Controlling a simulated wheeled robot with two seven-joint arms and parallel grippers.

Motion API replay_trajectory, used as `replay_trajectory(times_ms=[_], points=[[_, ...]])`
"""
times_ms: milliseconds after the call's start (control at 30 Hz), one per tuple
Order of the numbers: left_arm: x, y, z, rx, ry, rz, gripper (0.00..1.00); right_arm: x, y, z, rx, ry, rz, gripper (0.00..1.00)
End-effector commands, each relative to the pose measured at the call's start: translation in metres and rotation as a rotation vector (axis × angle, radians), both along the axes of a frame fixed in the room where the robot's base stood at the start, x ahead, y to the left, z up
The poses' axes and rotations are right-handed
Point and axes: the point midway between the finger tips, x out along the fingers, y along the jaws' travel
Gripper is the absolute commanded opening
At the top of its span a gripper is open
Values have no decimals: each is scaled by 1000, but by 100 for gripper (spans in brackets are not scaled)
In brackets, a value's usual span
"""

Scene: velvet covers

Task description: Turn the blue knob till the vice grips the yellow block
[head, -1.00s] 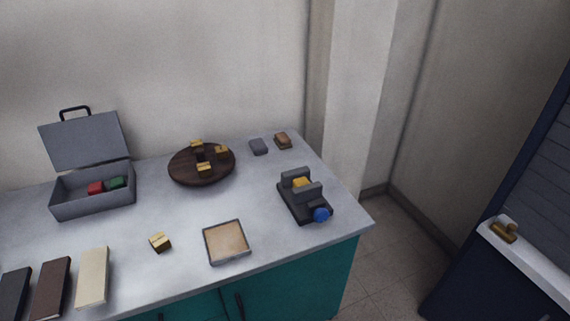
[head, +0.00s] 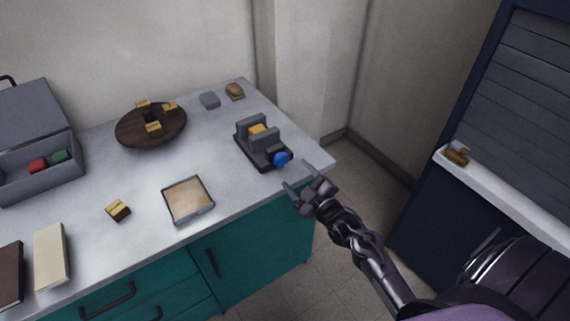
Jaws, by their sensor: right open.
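The dark grey vice (head: 262,152) stands near the right end of the grey worktop. The yellow block (head: 257,131) sits between its two upright jaws; I cannot tell whether the jaws touch it. The blue knob (head: 282,158) is on the vice's near right end. My right gripper (head: 299,176) is open and empty, just to the near right of the knob, by the worktop's front right corner, and does not appear to touch it. My left gripper is out of view.
A shallow tray (head: 188,217), a small yellow-and-brown block (head: 118,210) and a dark round board (head: 130,137) lie left of the vice. An open grey case (head: 50,190) is at far left. A grey block (head: 209,101) and a brown one (head: 235,91) lie behind.

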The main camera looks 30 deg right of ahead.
Motion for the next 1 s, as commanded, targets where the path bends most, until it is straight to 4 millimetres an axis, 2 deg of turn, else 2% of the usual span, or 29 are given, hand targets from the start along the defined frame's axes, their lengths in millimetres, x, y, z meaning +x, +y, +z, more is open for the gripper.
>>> replay_trajectory(times_ms=[200,400,767,1000], points=[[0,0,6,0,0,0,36,37,4,2,4,0,0,65],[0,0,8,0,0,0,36,60,6,0,4,2,1,65],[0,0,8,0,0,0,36,66,7,-1,4,4,1,65],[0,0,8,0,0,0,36,66,7,-1,4,4,0,35]])
